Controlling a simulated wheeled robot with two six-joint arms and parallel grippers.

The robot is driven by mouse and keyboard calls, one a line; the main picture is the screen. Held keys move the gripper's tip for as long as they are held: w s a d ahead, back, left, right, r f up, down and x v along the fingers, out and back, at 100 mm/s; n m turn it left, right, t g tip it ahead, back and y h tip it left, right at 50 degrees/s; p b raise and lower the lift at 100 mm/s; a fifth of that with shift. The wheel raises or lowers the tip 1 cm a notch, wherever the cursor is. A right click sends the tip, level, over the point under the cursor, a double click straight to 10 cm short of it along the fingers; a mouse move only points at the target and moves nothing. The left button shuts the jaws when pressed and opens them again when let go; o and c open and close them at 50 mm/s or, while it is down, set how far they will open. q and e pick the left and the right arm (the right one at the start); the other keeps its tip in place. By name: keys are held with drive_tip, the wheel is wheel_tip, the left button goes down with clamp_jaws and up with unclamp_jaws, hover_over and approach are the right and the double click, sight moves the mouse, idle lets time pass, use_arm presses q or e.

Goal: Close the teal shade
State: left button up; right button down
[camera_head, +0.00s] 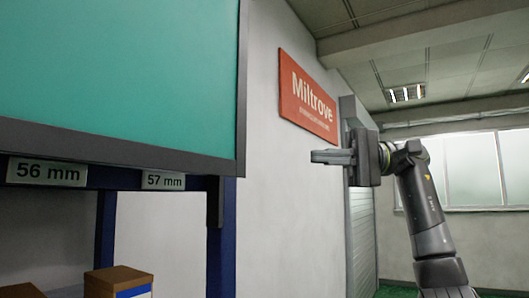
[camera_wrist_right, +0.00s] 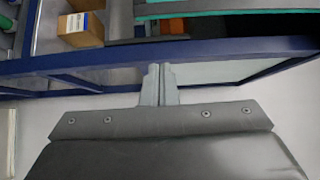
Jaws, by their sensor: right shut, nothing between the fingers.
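The teal shade (camera_head: 120,75) fills the upper left of the head view. Its dark bottom bar (camera_head: 110,148) hangs just above the size labels, with the shelf opening below it. In the right wrist view a strip of the teal shade (camera_wrist_right: 205,8) shows at the top edge. My right gripper (camera_head: 318,156) is shut and empty, to the right of the shade and apart from it, in front of the wall. In the right wrist view its fingers (camera_wrist_right: 158,75) are together, with the blue frame beyond them. My left gripper is in neither view.
A blue rack frame (camera_head: 221,240) carries labels reading 56 mm (camera_head: 46,172) and 57 mm (camera_head: 163,181). A cardboard box (camera_head: 118,281) stands below; a box (camera_wrist_right: 80,30) also shows in the wrist view. A red Miltrove sign (camera_head: 308,100) is on the wall behind my gripper.

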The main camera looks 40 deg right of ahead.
drive_tip(key=s+a+p+x, duration=0.1)
drive_tip(key=s+p+x, duration=0.1)
drive_tip(key=x, duration=1)
drive_tip(key=shift+a, duration=0.25)
drive_tip(key=shift+s, duration=0.25)
